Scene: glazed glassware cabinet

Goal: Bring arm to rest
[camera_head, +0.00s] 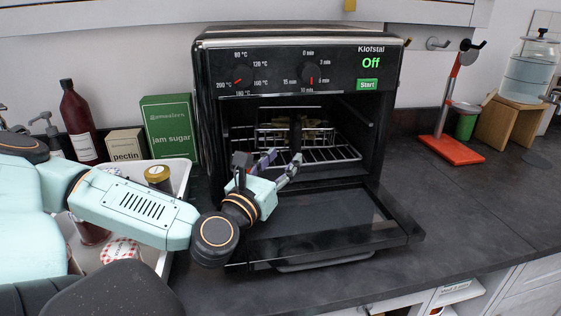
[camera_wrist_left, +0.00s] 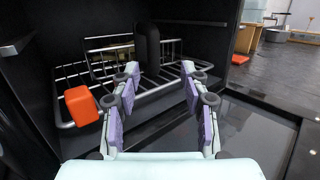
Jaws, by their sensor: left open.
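My left arm reaches in from the left in the head view. Its gripper (camera_head: 268,166) is at the mouth of the black toaster oven (camera_head: 215,120), above the lowered oven door (camera_head: 310,222). The gripper also shows in the left wrist view (camera_wrist_left: 160,85), with its fingers apart and nothing visible between them. Beyond the fingers is the wire rack (camera_wrist_left: 165,75) inside the oven, with a dark upright piece at its middle. The display reads "Off". My right gripper is not in view.
A white tray (camera_head: 180,178) with jars stands left of the oven, by the jam sugar box (camera_head: 170,130). An orange block (camera_wrist_left: 81,105) shows at the oven's left inside. A red stand (camera_head: 452,148) is on the right. The counter right of the door is clear.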

